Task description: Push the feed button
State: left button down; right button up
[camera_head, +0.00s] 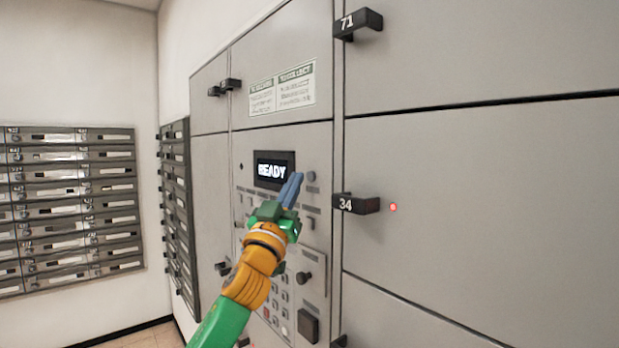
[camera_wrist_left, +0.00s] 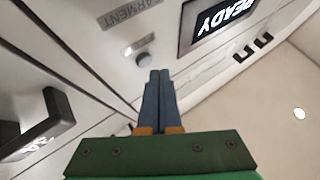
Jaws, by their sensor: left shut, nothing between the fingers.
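A small round grey button (camera_head: 311,176) sits on the locker control panel, just right of the display. It also shows in the left wrist view (camera_wrist_left: 143,60), just beyond my fingertips. No legible label marks it as the feed button. My left gripper (camera_head: 292,184) is shut and empty, its blue fingers together and pointing up at the panel beside this button. In the left wrist view the fingertips (camera_wrist_left: 160,75) look close to the button; I cannot tell whether they touch. The gripper and arm cover part of the panel. My right gripper is not in view.
The display (camera_head: 273,170) reads READY. A keypad (camera_head: 279,298) and a black knob (camera_head: 304,277) lie lower on the panel. Black handles marked 34 (camera_head: 356,204) and 71 (camera_head: 358,22) jut out at the right. Mailboxes (camera_head: 70,200) line the left wall.

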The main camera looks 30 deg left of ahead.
pick_arm(q)
jog(key=shift+w, duration=0.1)
dwell(0.7)
jog(key=shift+w+d, duration=0.2)
jog(key=shift+w, duration=0.1)
jog(key=shift+w+d, duration=0.15)
jog(key=shift+w, duration=0.2)
dwell(0.8)
jog(key=shift+s+a, duration=0.35)
jog(key=shift+s, duration=0.35)
jog(key=shift+s, duration=0.1)
jog(key=s, duration=0.1)
jog(key=s+a, duration=0.1)
jog(key=s, duration=0.1)
jog(key=s+a, duration=0.1)
jog(key=shift+s+b, duration=0.25)
jog(key=shift+b, duration=0.15)
